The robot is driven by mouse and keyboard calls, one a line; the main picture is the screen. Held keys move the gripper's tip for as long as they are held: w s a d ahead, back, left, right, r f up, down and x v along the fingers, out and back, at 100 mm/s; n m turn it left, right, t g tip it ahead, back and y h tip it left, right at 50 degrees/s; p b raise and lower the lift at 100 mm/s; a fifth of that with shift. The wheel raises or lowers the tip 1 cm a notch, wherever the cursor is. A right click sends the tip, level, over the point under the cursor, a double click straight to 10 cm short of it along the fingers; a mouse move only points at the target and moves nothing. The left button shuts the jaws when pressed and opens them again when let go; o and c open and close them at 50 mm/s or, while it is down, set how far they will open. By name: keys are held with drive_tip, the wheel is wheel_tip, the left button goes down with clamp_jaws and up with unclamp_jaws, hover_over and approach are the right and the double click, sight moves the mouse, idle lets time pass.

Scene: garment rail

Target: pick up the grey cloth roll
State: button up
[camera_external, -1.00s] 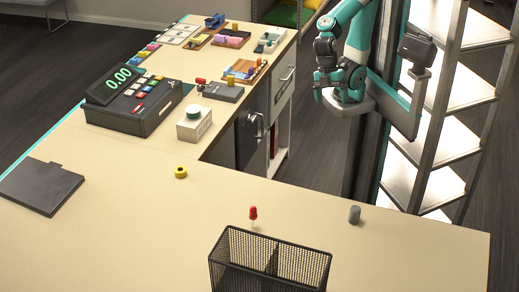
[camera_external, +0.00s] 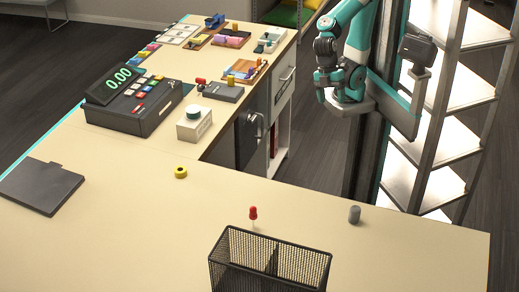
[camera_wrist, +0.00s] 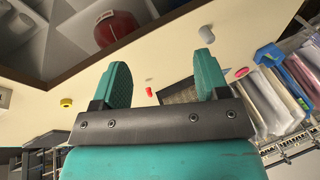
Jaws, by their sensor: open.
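The grey cloth roll (camera_external: 354,215) stands upright on the counter at the right, right of the black mesh basket. It also shows small in the wrist view (camera_wrist: 242,72), beyond the right finger. My gripper (camera_external: 320,90) hangs beyond the far edge of the counter in the external view, well away from the roll. In the wrist view my gripper (camera_wrist: 160,72) has its two teal fingers wide apart with nothing between them close up.
The black mesh basket (camera_external: 270,262) stands at the front, with a red-topped item (camera_external: 253,213) behind it. A yellow ring-like item (camera_external: 181,172) lies farther left. A cash register (camera_external: 135,100) and a white box (camera_external: 194,124) stand on the left. Shelves (camera_external: 445,140) rise at the right.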

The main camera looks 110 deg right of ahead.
drive_tip(key=w+a+n+h+b, duration=0.1)
drive_tip(key=w+a+n+b, duration=0.1)
drive_tip(key=w+a, duration=0.35)
drive_tip(key=n+h+b, duration=0.3)
drive_tip(key=n, duration=0.2)
hover_over(356, 208)
wheel_tip(356, 208, down, 7)
drive_tip(key=f, duration=0.3)
drive_tip(key=f+p, duration=0.1)
drive_tip(key=f, duration=0.3)
drive_tip(key=f+p, duration=0.1)
drive_tip(key=f, duration=0.3)
drive_tip(key=shift+s+d+f, duration=0.15)
drive_tip(key=shift+s+f, duration=0.05)
drive_tip(key=shift+s, duration=0.1)
drive_tip(key=shift+w+f+p, duration=0.2)
drive_tip(key=shift+f+p, duration=0.45)
drive_tip(key=shift+f, duration=0.8)
drive_tip(key=shift+w+f+p, duration=0.15)
drive_tip(key=shift+f+p, duration=0.45)
drive_tip(key=shift+f, duration=0.8)
drive_tip(key=c, duration=1)
